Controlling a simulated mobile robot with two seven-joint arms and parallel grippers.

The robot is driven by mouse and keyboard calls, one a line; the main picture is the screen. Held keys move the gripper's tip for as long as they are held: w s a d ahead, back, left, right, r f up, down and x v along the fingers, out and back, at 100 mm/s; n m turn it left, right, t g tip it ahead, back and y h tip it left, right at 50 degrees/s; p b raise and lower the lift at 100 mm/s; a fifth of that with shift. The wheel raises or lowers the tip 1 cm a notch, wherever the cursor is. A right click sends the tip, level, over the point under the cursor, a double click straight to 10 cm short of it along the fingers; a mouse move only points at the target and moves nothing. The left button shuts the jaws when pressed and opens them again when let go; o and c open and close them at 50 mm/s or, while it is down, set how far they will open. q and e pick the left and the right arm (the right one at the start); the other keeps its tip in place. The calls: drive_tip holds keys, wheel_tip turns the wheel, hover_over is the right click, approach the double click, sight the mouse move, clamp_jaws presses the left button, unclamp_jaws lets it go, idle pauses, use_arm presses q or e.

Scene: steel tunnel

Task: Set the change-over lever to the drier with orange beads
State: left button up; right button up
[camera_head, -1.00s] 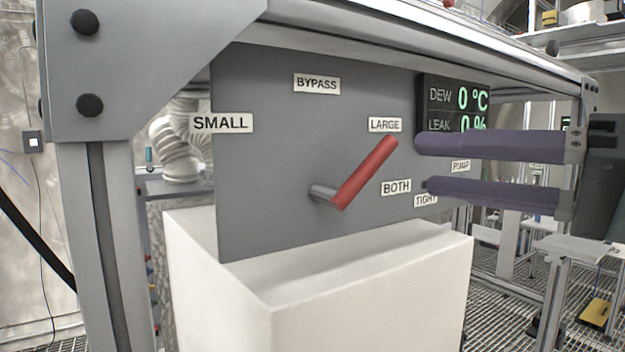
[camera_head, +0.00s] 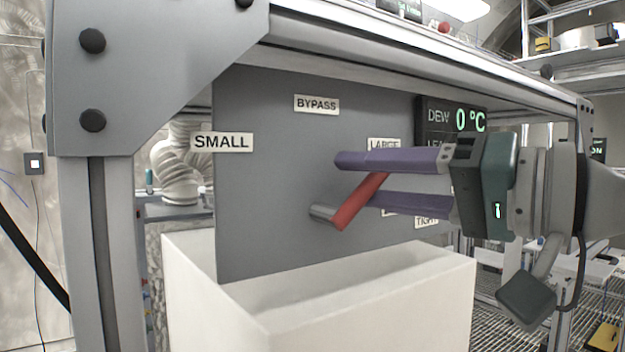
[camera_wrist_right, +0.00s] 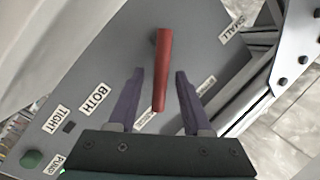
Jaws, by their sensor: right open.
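The red change-over lever (camera_head: 360,199) sits on a grey panel (camera_head: 270,160), on a short metal pivot (camera_head: 323,213). It slants up and right towards the LARGE label (camera_head: 384,144). My right gripper (camera_head: 354,181) is open, one purple finger above the lever and one below. In the right wrist view the lever (camera_wrist_right: 163,75) lies between the two spread fingers of the gripper (camera_wrist_right: 160,72), with gaps on both sides. The fingers hide the lever's end in the head view. I see no orange beads. My left gripper is not in view.
Labels SMALL (camera_head: 221,142) and BYPASS (camera_head: 317,104) are left of and above the lever; BOTH (camera_wrist_right: 95,99) and TIGHT (camera_wrist_right: 58,117) show in the wrist view. A frame beam (camera_head: 420,70) runs overhead.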

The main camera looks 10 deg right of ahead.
drive_tip(key=shift+c, duration=0.3)
clamp_jaws()
idle(1.0)
